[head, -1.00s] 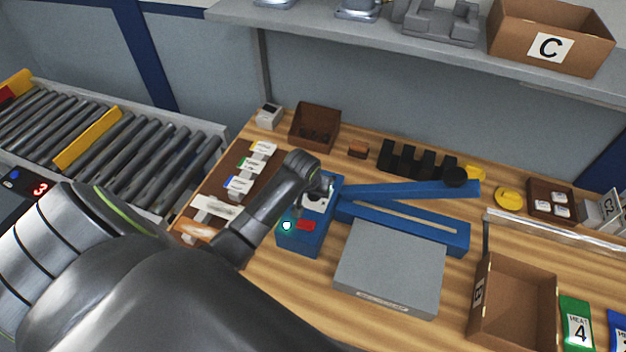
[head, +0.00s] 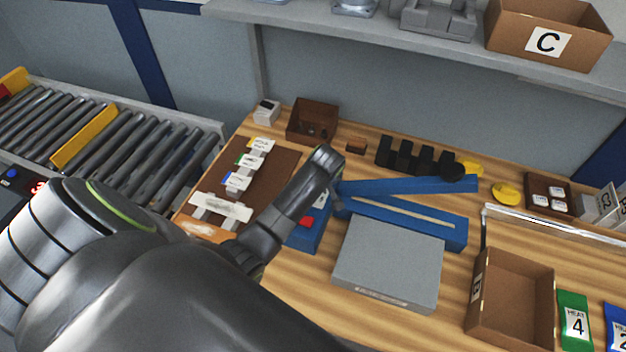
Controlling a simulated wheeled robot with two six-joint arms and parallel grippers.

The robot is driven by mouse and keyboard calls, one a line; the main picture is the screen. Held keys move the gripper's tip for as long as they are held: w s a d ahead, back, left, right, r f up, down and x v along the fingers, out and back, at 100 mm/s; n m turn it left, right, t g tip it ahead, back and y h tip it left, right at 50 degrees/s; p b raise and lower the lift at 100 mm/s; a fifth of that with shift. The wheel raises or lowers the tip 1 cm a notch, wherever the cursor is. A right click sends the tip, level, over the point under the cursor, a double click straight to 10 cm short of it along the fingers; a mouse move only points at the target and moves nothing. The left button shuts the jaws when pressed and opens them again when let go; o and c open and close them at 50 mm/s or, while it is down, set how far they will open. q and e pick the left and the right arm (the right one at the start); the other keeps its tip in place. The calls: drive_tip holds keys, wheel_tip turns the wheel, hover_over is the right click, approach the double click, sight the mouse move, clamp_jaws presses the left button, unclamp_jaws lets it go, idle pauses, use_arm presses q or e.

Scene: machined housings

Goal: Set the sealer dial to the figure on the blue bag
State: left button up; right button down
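The blue sealer (head: 408,227) stands on the bench with its long arm raised at a slant over its base. Its control box (head: 307,238) carries a red part, and its dial is hidden behind my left arm. My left gripper (head: 327,188) is over the control box, mostly hidden by my own wrist, so its fingers cannot be made out. The blue bag (head: 617,328) is cut off at the right edge; its label shows part of a figure that looks like a 2. My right gripper is out of view.
A green bag (head: 575,322) marked HEAT 4 stands next to an open cardboard box (head: 512,300). A grey slab (head: 388,262) lies in front of the sealer. A brown board (head: 270,175) with tags lies left, beside a roller conveyor (head: 120,150). A shelf (head: 420,45) hangs above.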

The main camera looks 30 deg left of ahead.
use_arm(q)
drive_tip(key=shift+n, duration=0.3)
drive_tip(key=o, duration=1)
drive_tip(key=shift+w+r, duration=0.1)
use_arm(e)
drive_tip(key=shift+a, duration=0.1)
